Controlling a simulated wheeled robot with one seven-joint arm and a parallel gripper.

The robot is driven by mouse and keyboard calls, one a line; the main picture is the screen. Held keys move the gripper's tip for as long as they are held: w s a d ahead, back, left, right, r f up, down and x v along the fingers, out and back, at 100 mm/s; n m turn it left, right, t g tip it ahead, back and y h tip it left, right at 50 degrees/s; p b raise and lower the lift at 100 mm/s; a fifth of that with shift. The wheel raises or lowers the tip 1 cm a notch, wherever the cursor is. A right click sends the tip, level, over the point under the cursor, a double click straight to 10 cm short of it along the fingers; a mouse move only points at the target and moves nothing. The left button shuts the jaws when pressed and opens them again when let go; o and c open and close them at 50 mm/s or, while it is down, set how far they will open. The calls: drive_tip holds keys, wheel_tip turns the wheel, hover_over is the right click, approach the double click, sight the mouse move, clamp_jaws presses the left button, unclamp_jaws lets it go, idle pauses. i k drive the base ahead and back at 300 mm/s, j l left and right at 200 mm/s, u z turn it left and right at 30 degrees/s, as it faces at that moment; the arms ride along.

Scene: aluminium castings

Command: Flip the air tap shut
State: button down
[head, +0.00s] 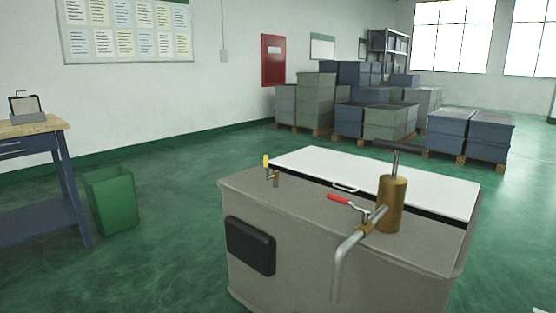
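A small tap with a yellow handle (266,160) stands near the back left corner of the grey cabinet (300,205). Its handle points up, above a small brass-coloured fitting. A second tap with a red lever (341,203) sits on the grey bent pipe (345,252) at the front right of the cabinet top. The red lever points left, across the pipe. I cannot tell from labels which one is the air tap. My gripper is not in view.
A brass cylinder (391,204) with a dark T-handle rises beside the pipe. A white lid (390,175) with a handle covers the cabinet's back part. A workbench (35,127) and green bin (111,200) stand left. Stacked crates (385,122) fill the back. Green floor between is clear.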

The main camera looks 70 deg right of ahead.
sight(267, 168)
drive_tip(key=i+l+z, duration=0.15)
drive_tip(key=z, duration=0.3)
drive_tip(key=i+z, duration=0.25)
drive_tip(key=z, duration=0.15)
drive_tip(key=i+z, duration=0.2)
drive_tip(key=z, duration=0.25)
drive_tip(key=i+z, duration=0.2)
drive_tip(key=z, duration=0.25)
